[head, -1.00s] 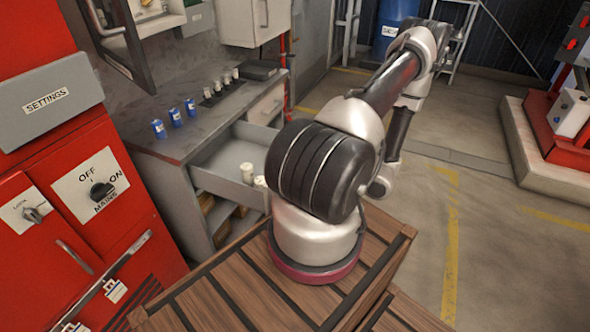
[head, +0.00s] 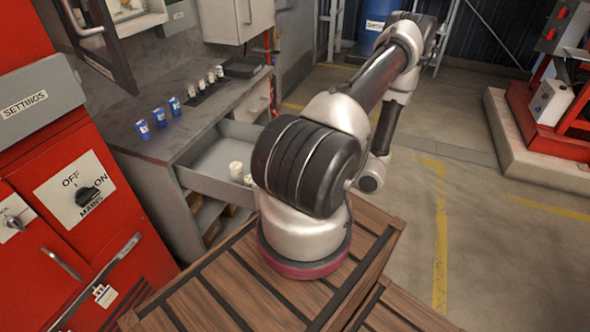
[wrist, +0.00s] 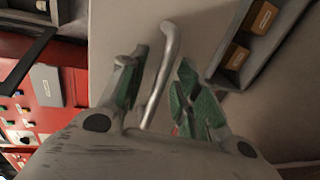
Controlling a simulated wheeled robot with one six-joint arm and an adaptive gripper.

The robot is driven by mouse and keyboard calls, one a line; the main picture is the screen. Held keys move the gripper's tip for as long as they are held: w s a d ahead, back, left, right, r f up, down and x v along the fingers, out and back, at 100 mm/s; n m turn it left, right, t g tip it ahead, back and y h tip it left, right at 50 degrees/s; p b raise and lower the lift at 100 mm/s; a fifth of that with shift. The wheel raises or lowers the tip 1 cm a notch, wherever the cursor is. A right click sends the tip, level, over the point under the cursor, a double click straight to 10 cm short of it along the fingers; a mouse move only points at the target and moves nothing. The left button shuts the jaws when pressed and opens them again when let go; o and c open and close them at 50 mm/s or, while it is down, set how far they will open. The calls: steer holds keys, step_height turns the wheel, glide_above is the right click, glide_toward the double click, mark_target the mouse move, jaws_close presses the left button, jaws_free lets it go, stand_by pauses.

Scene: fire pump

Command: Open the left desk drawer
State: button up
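The left desk drawer (head: 213,185) is pulled out from the grey desk (head: 165,140) in the head view. Its inside shows, with white cylinders (head: 236,172) at its right end. In the wrist view, a bent metal handle (wrist: 165,70) stands out from a plain pale panel, which looks like the drawer front (wrist: 205,25). My gripper (wrist: 157,85) has its green-padded fingers apart, one on each side of the handle. Gaps show beside the bar, and I cannot tell whether either finger touches it. My arm hides the gripper in the head view.
Blue cans (head: 158,117) and several white cylinders (head: 211,78) stand on the desk top. Shelves with brown boxes (wrist: 237,55) lie below the drawer. A red cabinet (head: 60,190) stands at the left. Wooden crates (head: 220,285) are under my arm; open floor (head: 480,230) lies right.

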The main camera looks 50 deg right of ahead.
steer(key=v, duration=1.1)
steer(key=shift+s, duration=0.3)
steer(key=shift+d, duration=0.1)
steer(key=shift+r, duration=0.1)
steer(key=w+a+r+n+g+y, duration=0.1)
steer(key=w+a+r+n+g, duration=0.25)
steer(key=r+n, duration=0.4)
steer(key=w+a+r+n+g+y, duration=0.1)
steer(key=w+a+r+n+g, duration=0.1)
steer(key=a+r+n+g, duration=0.45)
steer(key=w+a+r+n+g+y, duration=0.1)
steer(key=w+r+n+g, duration=0.2)
steer(key=r+n, duration=0.6)
steer(key=s+a+r+n+t+h, duration=0.1)
steer(key=a+r+n+h, duration=0.3)
steer(key=n, duration=0.9)
steer(key=s+a+r+n+t+h, duration=0.1)
steer(key=a+r+n+h, duration=0.3)
steer(key=r+n, duration=0.6)
steer(key=a+n, duration=0.2)
steer(key=n, duration=0.2)
steer(key=shift+a+r+t, duration=0.25)
steer(key=shift+a+t, duration=0.1)
steer(key=shift+t, duration=0.05)
